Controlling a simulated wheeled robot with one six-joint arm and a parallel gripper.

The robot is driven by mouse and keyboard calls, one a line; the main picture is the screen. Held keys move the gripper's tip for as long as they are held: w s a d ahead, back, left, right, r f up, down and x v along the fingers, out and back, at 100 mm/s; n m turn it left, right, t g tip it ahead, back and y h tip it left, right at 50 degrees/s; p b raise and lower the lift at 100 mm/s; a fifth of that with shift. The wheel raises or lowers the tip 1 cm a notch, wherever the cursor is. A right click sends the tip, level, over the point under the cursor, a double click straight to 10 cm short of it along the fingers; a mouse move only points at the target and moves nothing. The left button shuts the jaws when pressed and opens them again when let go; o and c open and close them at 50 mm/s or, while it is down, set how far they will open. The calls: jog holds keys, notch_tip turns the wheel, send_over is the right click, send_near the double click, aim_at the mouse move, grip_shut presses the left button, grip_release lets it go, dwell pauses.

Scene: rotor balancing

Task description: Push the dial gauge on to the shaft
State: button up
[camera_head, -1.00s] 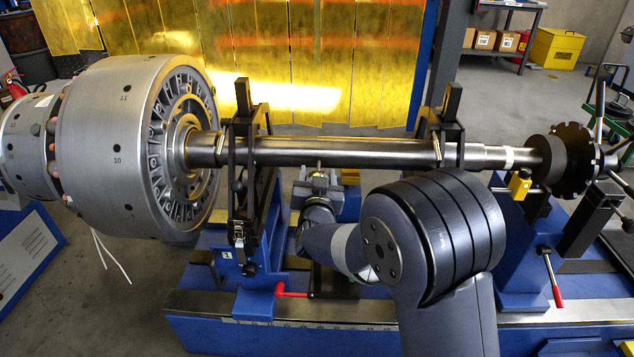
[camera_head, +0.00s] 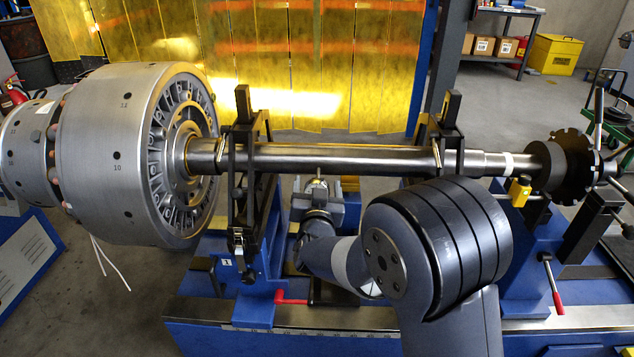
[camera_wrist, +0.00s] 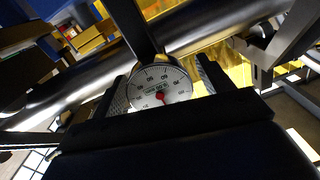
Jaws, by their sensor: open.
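The steel shaft (camera_head: 340,158) runs level from the big rotor (camera_head: 115,155) to the toothed disc at the right. It also crosses the wrist view diagonally (camera_wrist: 205,32) behind the dial gauge. The dial gauge (camera_wrist: 160,86) has a round white face and a red needle. It sits between the two fingers of my gripper (camera_wrist: 162,90), which is open. In the head view my gripper (camera_head: 318,198) is just below the shaft, right of the left support. The gauge is too small to make out there. I cannot tell whether its tip touches the shaft.
Dark upright supports (camera_head: 245,185) and (camera_head: 440,145) stand at the shaft on either side of my gripper. A red-handled lever (camera_head: 290,299) is low in front. A toothed disc (camera_head: 575,165) and a yellow block (camera_head: 519,190) are at the right. Yellow curtains hang behind.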

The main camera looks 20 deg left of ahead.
jog(key=p+v, duration=0.1)
jog(key=v, duration=0.8)
jog(key=shift+w+r, duration=0.1)
jog(key=b+x, duration=0.1)
jog(key=x, duration=0.9)
jog(key=shift+w+a, duration=0.1)
jog(key=shift+w, duration=0.2)
jog(key=shift+s, duration=0.4)
